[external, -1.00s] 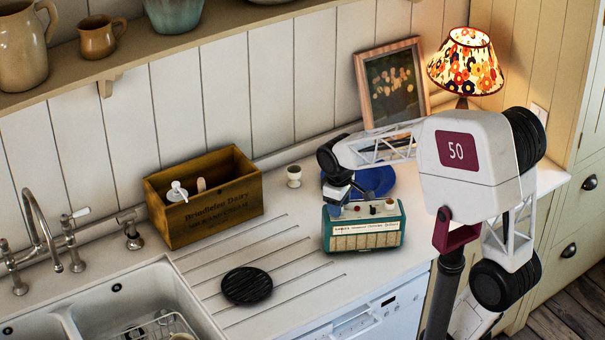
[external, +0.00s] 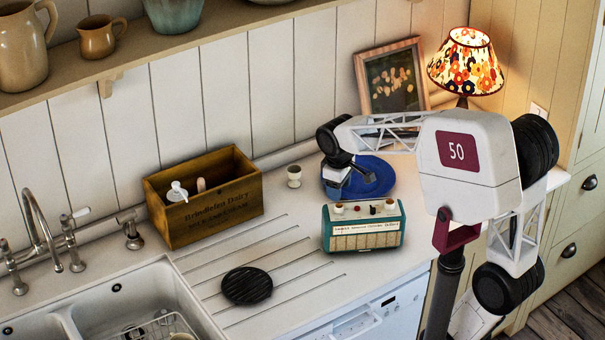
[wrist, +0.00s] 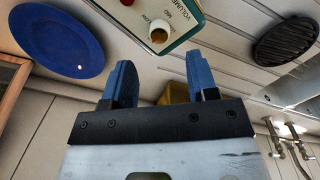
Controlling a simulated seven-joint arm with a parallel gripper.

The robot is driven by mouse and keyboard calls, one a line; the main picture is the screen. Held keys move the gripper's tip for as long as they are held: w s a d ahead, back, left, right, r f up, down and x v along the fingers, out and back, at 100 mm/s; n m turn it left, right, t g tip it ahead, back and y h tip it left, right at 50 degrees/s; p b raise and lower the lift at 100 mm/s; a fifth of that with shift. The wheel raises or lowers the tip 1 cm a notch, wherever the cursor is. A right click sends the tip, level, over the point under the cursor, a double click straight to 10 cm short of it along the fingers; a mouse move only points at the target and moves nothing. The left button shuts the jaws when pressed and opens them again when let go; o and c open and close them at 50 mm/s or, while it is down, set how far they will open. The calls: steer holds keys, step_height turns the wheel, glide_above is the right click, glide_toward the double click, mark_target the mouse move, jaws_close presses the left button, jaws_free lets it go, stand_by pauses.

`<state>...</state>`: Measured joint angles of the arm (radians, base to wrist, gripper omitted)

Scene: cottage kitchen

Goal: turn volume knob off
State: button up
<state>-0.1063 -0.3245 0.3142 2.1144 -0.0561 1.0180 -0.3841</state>
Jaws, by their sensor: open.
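The teal and cream radio (external: 362,238) stands on the counter, with several small knobs along its top. The cream volume knob (external: 338,208) is at the left end in the external view. In the wrist view the volume knob (wrist: 160,33) sits by the printed words VOLUME, LOW and MID, near a corner of the radio's top (wrist: 180,18). Its exact setting is too small to read. My gripper (external: 337,187) is above and behind the radio's left end, apart from the knob. In the wrist view my gripper's blue fingers (wrist: 161,84) are apart with nothing between them.
A blue plate (external: 372,178) lies behind the radio. A white egg cup (external: 294,177) and a wooden crate (external: 215,212) stand to the left. A black round trivet (external: 247,286) lies on the drainer grooves. A picture frame and lit lamp (external: 466,65) are at the back right.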

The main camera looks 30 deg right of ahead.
steer(key=shift+r, duration=0.8)
steer(key=shift+s, duration=0.15)
steer(key=shift+s+d+r, duration=0.1)
steer(key=shift+s, duration=0.2)
steer(key=s+d+m+t, duration=0.1)
steer(key=s+d+m, duration=0.1)
steer(key=s, duration=0.8)
steer(key=s+d+m+t, duration=0.1)
steer(key=s+m, duration=0.3)
steer(key=s, duration=0.5)
steer(key=shift+s+d+f+y, duration=0.3)
steer(key=shift+s+d+f, duration=0.15)
steer(key=shift+d, duration=0.4)
